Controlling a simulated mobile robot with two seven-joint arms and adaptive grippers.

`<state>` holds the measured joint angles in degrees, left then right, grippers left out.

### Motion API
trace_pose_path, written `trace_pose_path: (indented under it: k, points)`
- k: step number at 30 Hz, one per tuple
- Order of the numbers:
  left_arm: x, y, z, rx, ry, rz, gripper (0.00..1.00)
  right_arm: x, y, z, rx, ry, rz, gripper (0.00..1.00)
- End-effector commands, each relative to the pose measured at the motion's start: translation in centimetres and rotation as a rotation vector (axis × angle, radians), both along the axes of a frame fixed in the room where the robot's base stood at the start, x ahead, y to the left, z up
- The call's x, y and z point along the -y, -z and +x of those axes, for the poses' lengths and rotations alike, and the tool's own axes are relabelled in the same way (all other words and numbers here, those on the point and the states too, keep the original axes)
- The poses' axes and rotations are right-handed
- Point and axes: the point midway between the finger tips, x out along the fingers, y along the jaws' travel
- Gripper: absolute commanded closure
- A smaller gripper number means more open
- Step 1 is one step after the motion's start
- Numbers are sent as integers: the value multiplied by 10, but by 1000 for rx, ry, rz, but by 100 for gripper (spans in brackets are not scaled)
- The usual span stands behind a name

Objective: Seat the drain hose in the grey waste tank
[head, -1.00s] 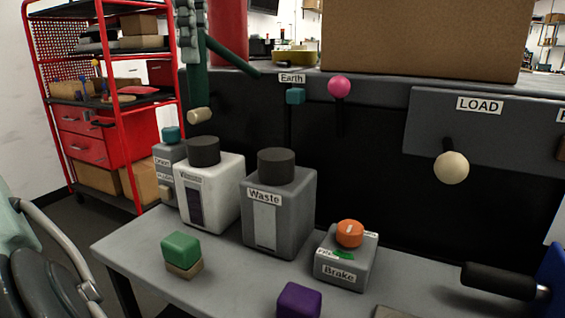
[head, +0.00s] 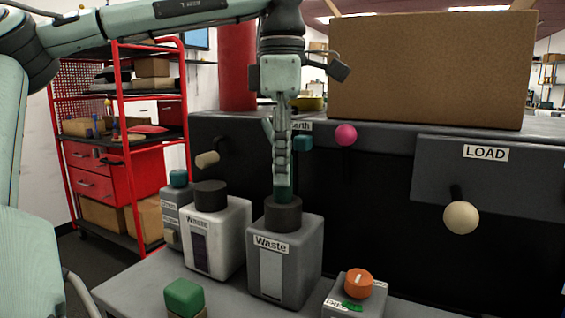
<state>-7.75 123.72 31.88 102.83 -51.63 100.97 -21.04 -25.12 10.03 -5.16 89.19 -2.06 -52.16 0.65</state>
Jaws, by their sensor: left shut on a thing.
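The grey waste tank (head: 307,258) stands on the bench, with a "Waste" label and a round dark collar (head: 283,215) on top. My left gripper (head: 283,172) points straight down above this collar. It is shut on the dark green drain hose (head: 284,191), and only a short piece shows below the fingers. The hose's lower end meets the top of the collar; I cannot tell how deep it sits inside. The rest of the hose is hidden. My right gripper is out of view.
A white tank (head: 229,235) with a similar dark collar (head: 210,196) stands close on the left. A brake box (head: 345,300) with an orange knob is at front right. Behind, a tan-ended lever (head: 207,159), teal knob (head: 303,143) and pink knob (head: 345,134) stick out.

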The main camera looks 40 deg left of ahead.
Motion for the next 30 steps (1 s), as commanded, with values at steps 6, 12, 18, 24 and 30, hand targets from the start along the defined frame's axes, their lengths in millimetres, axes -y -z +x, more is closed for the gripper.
trace_pose_path:
  k: [6,12,18,24,30]
  points:
    - [0,2,0,2,0,1,100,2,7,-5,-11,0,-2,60]
    - [0,4,0,2,0,1,100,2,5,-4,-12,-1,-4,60]
    - [0,4,0,1,0,1,56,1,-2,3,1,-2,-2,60]
    - [0,4,0,1,0,1,55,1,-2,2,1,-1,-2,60]
    - [0,-1,0,3,0,1,55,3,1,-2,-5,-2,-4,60]
